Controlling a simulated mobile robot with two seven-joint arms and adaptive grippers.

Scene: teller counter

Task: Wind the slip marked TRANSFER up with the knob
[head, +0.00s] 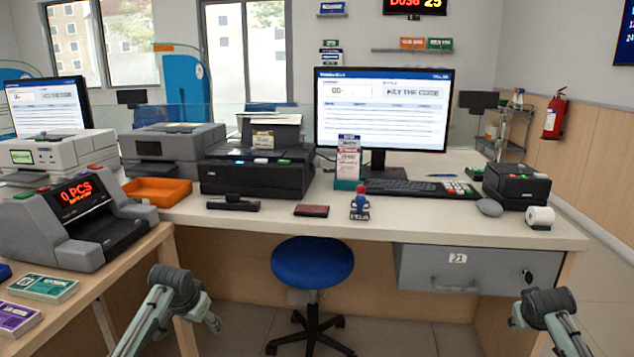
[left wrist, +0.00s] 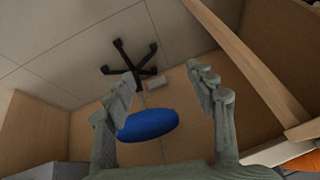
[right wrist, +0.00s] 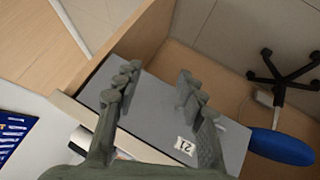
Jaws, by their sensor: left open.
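No slip with a readable TRANSFER marking shows. A black printer (head: 255,178) stands on the counter with a small pale slip or label (head: 263,139) at its top; its print is too small to read. I cannot make out a knob. A teal holder (head: 347,184) with upright printed papers (head: 348,158) stands right of the printer. My left gripper (head: 213,322) is low in front of the counter, open and empty; its spread fingers show in the left wrist view (left wrist: 165,85). My right gripper (right wrist: 158,80) is open and empty near the grey drawer, apart from the papers.
A blue stool (head: 312,263) stands before the counter (head: 455,228). A grey drawer (head: 480,268) marked 21 is shut below it. A bill counter (head: 75,220) stands at left.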

